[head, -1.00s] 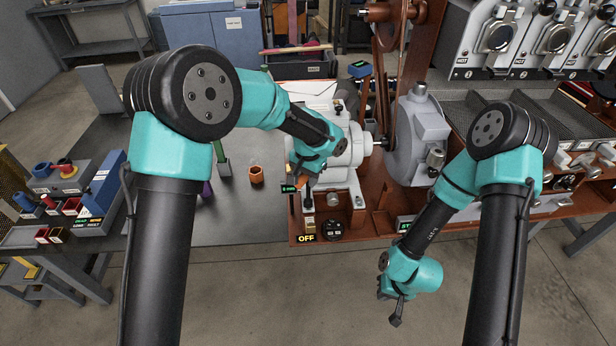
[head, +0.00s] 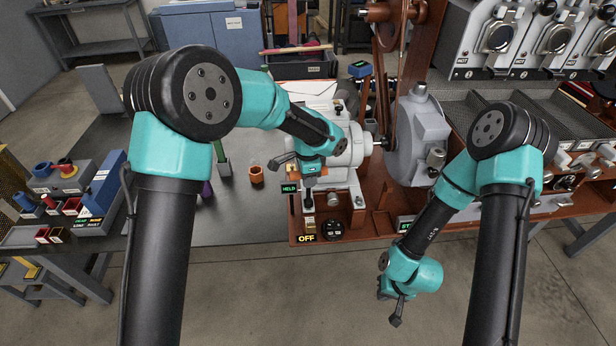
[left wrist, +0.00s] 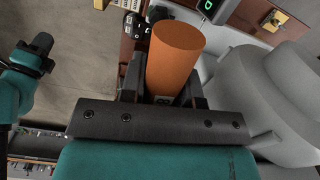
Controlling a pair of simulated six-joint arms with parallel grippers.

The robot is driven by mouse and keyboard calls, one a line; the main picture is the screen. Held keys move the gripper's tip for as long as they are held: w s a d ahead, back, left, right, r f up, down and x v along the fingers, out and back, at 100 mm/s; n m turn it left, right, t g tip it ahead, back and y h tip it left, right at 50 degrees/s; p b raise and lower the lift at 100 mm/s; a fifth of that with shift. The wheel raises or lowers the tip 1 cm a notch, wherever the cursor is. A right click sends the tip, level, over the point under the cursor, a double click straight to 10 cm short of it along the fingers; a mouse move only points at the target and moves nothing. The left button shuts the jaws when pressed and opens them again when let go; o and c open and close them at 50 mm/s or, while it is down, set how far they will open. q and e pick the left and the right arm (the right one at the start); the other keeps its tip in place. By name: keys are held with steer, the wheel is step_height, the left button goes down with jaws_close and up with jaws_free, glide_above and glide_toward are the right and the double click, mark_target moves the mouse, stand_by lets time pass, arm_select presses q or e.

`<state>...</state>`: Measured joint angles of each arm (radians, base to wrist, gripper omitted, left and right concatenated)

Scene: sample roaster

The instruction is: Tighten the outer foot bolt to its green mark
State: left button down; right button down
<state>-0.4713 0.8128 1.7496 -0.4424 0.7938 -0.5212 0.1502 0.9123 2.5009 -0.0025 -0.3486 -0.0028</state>
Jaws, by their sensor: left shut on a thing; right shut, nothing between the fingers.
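My left gripper (head: 309,190) is over the front edge of the bench, at the left front of the grey motor (head: 345,150). In the left wrist view it is shut on an orange cylindrical handle (left wrist: 176,58). What lies beyond the handle is hidden. A small sign (head: 289,188) beside the gripper reads HELD in green. A silver bolt-like part (head: 359,200) shows at the motor's right front foot. The outer foot bolt and its green mark cannot be made out near the gripper. My right gripper (head: 397,319) is shut and empty, in front of the bench.
An OFF plate (head: 306,238) and a dark knob (head: 333,230) sit at the bench front. An orange cup-like piece (head: 257,174) stands on the dark table to the left. A grey round housing (head: 418,140) is right of the motor. The dark tabletop at left has free room.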

arm_select(q)
steer(key=m, duration=1)
steer(key=shift+w+m, duration=0.1)
steer(key=shift+m, duration=0.2)
steer(key=m, duration=1)
steer(key=shift+m, duration=0.6)
steer(key=shift+d+n, duration=0.2)
steer(key=shift+n, duration=0.5)
steer(key=shift+r, duration=0.15)
